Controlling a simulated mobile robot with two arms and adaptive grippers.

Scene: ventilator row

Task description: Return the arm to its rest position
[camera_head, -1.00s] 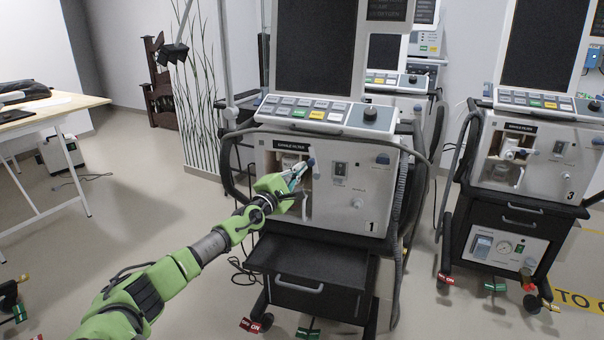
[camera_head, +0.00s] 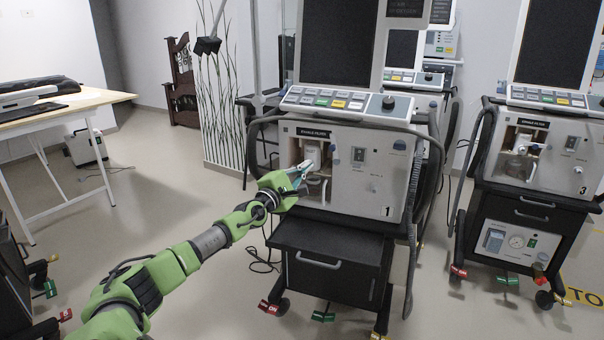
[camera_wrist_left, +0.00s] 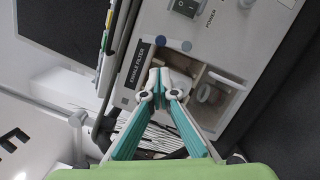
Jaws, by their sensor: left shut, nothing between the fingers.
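My left arm reaches in from the lower left in the head view. Its left gripper (camera_head: 306,166) has its thin teal fingers closed together with nothing between them. The fingertips are in front of the open exhale filter recess (camera_head: 313,152) on the ventilator marked 1 (camera_head: 365,184). I cannot tell whether the tips touch the ventilator. My right gripper is not in view.
A ventilator marked 3 (camera_head: 560,180) stands at the right. A wooden table (camera_head: 62,114) with a keyboard stands at the left. A black drawer unit (camera_head: 330,265) on braked casters is under ventilator 1. The floor (camera_head: 160,195) between table and ventilator is clear.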

